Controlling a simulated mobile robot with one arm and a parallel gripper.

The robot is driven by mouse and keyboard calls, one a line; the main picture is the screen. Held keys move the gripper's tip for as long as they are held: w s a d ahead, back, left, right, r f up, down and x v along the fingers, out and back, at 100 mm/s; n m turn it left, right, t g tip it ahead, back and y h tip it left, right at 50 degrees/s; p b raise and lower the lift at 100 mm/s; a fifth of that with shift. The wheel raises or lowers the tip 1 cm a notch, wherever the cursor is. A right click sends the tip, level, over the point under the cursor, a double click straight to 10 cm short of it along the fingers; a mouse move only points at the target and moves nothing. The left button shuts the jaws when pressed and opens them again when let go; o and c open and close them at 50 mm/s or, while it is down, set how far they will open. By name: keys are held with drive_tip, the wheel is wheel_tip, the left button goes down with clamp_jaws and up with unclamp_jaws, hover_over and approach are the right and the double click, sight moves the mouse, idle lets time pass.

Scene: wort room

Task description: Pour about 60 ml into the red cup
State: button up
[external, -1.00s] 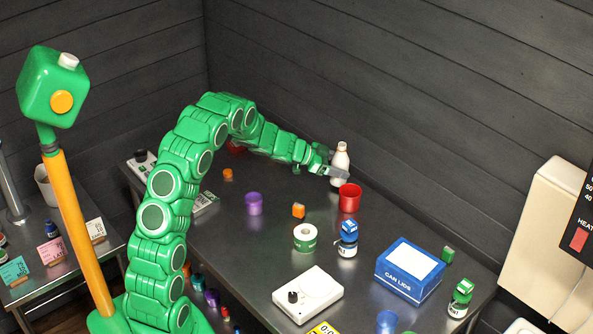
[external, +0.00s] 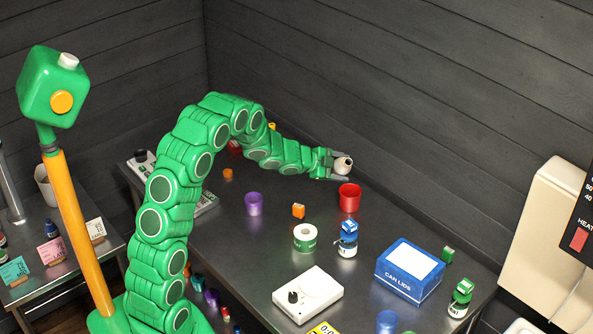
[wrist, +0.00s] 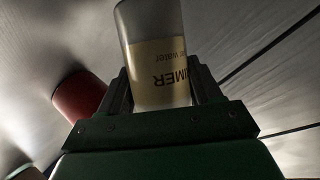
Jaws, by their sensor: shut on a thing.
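The red cup (external: 349,197) stands upright on the dark metal table; in the wrist view it shows at the left (wrist: 80,96). My gripper (external: 342,166) is shut on a pale bottle (external: 343,162) just behind the cup in the external view. The bottle is tilted strongly and shows nearly end-on there. In the wrist view the bottle (wrist: 155,45) stands between the fingers of my gripper (wrist: 160,90), with a cream label whose lettering, partly "IMER" and "water", is upside down. I see no stream, and the cup's inside level cannot be told.
A dark wall rises behind.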

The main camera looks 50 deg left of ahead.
drive_tip(key=shift+a+f, duration=0.1)
drive_tip(key=shift+f, duration=0.35)
drive_tip(key=shift+w+a+m+y, duration=0.2)
drive_tip(key=shift+m+y, duration=0.3)
drive_tip(key=shift+m, duration=0.1)
drive_tip(key=shift+a+f+m+t+y, duration=0.3)
drive_tip(key=shift+f+m+t+y, duration=0.1)
drive_tip(key=shift+f+m+t, duration=0.15)
drive_tip(key=shift+w+a+r+m+y, duration=0.15)
drive_tip(key=shift+m+y, duration=0.25)
drive_tip(key=shift+m, duration=0.25)
drive_tip(key=shift+d+r+m+t+y, duration=0.15)
drive_tip(key=shift+d+r+m+t, duration=0.05)
drive_tip(key=shift+r+m+t, duration=0.2)
drive_tip(key=shift+d+r+m+t+y, duration=0.15)
drive_tip(key=shift+r+m+t, duration=0.1)
drive_tip(key=shift+r, duration=0.3)
drive_tip(key=shift+r+m, duration=0.4)
drive_tip(key=shift+m, duration=0.15)
drive_tip(key=shift+r+m+t+y, duration=0.3)
drive_tip(key=shift+r+t+y, duration=0.05)
drive_tip(key=shift+t+y, duration=0.05)
drive_tip(key=shift+a+r, duration=0.1)
drive_tip(key=shift+a, duration=0.25)
